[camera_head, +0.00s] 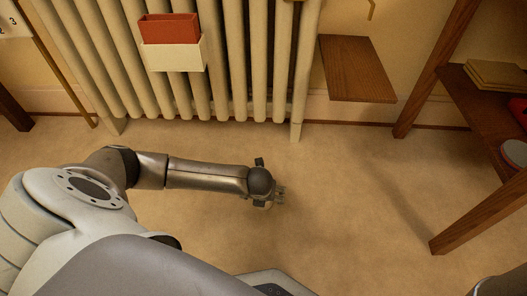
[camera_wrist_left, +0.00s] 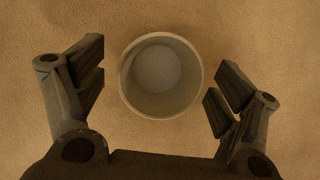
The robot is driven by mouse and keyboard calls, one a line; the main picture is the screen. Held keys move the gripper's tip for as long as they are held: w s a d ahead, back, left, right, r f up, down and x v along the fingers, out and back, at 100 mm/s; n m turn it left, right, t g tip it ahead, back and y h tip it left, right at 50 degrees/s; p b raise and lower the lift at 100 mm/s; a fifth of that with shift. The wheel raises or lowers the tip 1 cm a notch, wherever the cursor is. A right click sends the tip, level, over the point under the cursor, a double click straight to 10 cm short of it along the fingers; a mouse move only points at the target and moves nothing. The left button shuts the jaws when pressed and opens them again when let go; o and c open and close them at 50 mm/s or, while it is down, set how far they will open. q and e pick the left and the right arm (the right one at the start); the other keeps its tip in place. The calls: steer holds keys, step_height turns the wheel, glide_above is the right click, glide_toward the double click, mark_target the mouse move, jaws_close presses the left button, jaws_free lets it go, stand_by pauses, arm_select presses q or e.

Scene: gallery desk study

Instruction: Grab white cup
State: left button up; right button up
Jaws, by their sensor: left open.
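The white cup (camera_wrist_left: 194,82) shows in the left wrist view from above, its round rim facing the camera and its inside empty. It looks greyish in the dim light and stands on the tan floor. My left gripper (camera_wrist_left: 158,80) is open, with one finger on each side of the cup and a visible gap on both sides. In the head view my left gripper (camera_head: 278,195) is low over the floor, in front of the radiator; the cup is mostly or wholly hidden there by the wrist. My right gripper is not in view.
A cream radiator (camera_head: 232,65) stands at the wall behind, with a red and cream box (camera_head: 172,52) on its front. A brown wooden panel (camera_head: 356,68) is right of it. A wooden shelf frame (camera_head: 470,225) stands at the right. The floor (camera_head: 345,200) right of the gripper is clear.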

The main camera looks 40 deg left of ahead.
arm_select(q)
steer(key=shift+w+f, duration=0.15)
steer(key=shift+f, duration=0.2)
steer(key=shift+c, duration=0.4)
steer(key=c, duration=1.1)
steer(key=shift+r, duration=0.1)
